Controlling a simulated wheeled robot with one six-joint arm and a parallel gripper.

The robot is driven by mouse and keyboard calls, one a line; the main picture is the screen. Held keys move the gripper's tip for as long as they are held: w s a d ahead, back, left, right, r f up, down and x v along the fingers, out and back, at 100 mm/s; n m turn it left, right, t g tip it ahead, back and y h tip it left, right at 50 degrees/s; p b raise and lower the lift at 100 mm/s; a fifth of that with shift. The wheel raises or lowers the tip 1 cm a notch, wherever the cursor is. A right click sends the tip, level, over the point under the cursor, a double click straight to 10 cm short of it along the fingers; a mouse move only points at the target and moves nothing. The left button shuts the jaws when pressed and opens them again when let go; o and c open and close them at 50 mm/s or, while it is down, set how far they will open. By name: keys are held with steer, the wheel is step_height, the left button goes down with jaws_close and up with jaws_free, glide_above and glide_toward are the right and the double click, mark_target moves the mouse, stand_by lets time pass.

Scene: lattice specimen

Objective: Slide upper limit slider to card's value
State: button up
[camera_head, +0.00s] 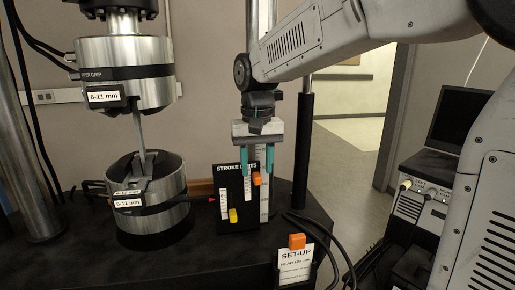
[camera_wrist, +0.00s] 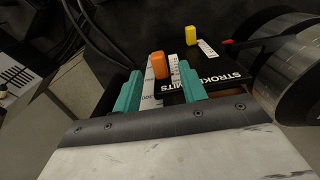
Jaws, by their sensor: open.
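The black STROKE LIMITS panel (camera_head: 240,222) stands upright and carries two sliders on scales. The orange slider (camera_head: 256,179), the higher one, is on the right track; it also shows in the wrist view (camera_wrist: 159,66). The yellow slider (camera_head: 233,215) is lower on the left track and shows in the wrist view (camera_wrist: 189,52). The SET-UP card (camera_head: 295,258) is at the front right; its small lines are too blurred to read surely. My gripper (camera_head: 256,172) points down with teal fingers apart, one to each side of the orange slider. I see no clear contact.
The metal testing machine with upper grip (camera_head: 124,73) and lower grip (camera_head: 147,205) stands left of the panel. A dark column (camera_head: 303,140) rises behind on the right. Black cables (camera_head: 330,232) cross the right table edge. An orange block (camera_head: 297,241) tops the card.

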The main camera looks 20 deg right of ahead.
mark_target(257, 174)
steer(key=shift+f, duration=0.85)
jaws_close()
steer(key=shift+f, duration=1.25)
jaws_free()
steer(key=shift+r, duration=3.05)
